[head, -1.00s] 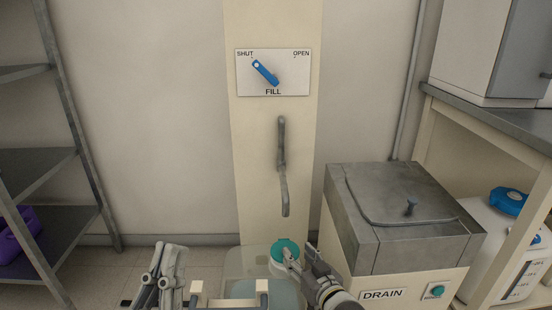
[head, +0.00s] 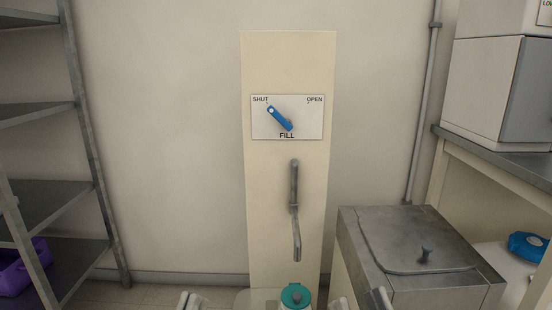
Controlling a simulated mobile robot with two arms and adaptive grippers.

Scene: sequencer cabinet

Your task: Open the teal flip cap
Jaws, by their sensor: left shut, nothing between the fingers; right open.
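The teal flip cap (head: 296,296) shows at the bottom edge of the head view, on top of a pale container (head: 306,307) that is mostly cut off. The cap looks round with a darker spot in its middle; whether it is open or closed I cannot tell. My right gripper (head: 360,302) is open, just right of the cap and apart from it, with only its finger parts in view. My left gripper (head: 190,301) is shut and empty, well left of the cap and also mostly cut off.
A grey spout (head: 295,210) hangs on the cream column above the cap. The blue fill lever (head: 280,118) points to SHUT. A grey-lidded drain box (head: 420,240) stands close at right. Grey shelves (head: 50,200) with a purple bin (head: 22,270) stand at left.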

